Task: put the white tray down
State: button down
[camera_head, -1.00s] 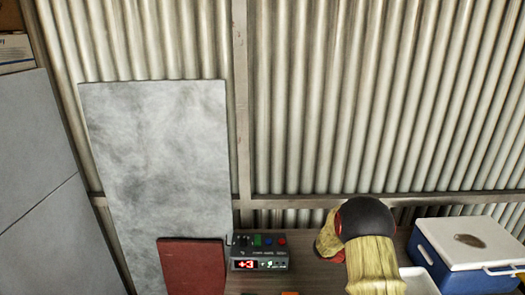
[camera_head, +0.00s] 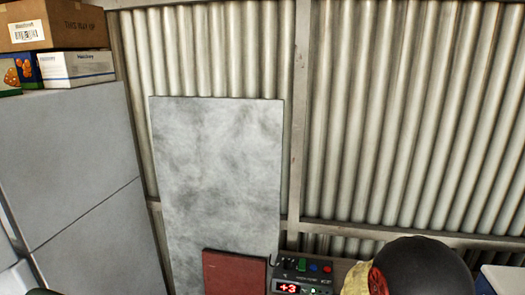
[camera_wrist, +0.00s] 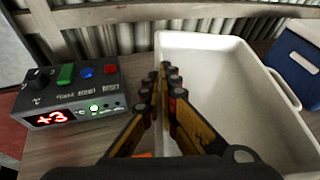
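The white tray (camera_wrist: 245,75) fills the right half of the wrist view, and it looks empty. My gripper (camera_wrist: 166,76) is shut on the tray's left wall, with one finger outside and one inside. Whether the tray's underside touches the wooden surface is hidden. In the head view neither the tray nor my gripper's fingers show; only part of my arm is at the bottom right.
A control box (camera_wrist: 75,92) with a red display stands left of the tray on the wooden worktop (camera_wrist: 50,150). A blue cooler (camera_wrist: 300,62) is close on the right. A grey panel (camera_head: 220,180) leans on the corrugated wall, beside grey cabinets (camera_head: 75,190) with boxes (camera_head: 52,25) on top.

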jog(key=a+r+n+y, duration=0.1)
jog(key=a+r, duration=0.2)
jog(key=a, duration=0.3)
jog(key=s+a+r+n+t+y, duration=0.1)
jog(key=a+r+n+y, duration=0.1)
jog(key=a, duration=0.4)
jog(key=shift+a+r, duration=0.35)
jog(key=shift+r, duration=0.5)
jog(key=shift+s, duration=0.1)
